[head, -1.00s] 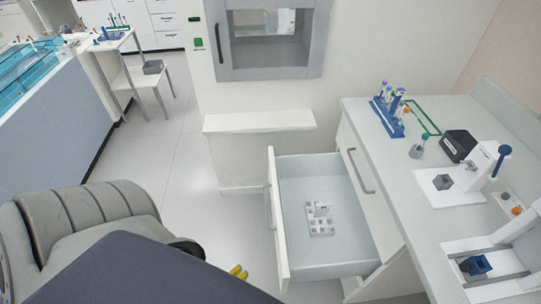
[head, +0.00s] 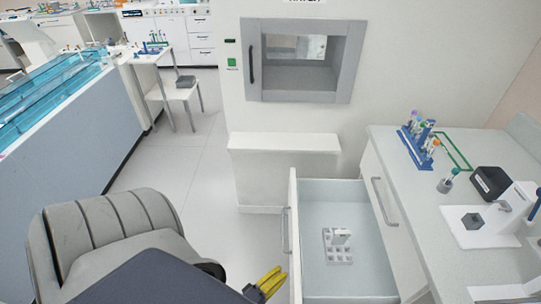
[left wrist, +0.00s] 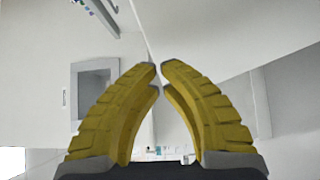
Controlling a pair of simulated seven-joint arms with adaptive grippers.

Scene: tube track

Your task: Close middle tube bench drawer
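The white bench drawer (head: 313,197) stands pulled out from the tube bench in the head view, with its front panel and grey handle (head: 285,230) facing left. A small white rack (head: 338,246) sits inside it. My left gripper (head: 269,281), with yellow fingers, is low in the head view, just left of the drawer front; I cannot tell whether it touches. In the left wrist view its fingertips (left wrist: 158,66) almost meet, with nothing held between them. My right gripper is not in view.
The bench top (head: 395,150) carries a blue tube rack (head: 417,145), a flask (head: 446,183) and a black box (head: 492,184). A closed front with a handle (head: 384,201) is on the bench side. A white ledge (head: 284,143) stands behind the drawer.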

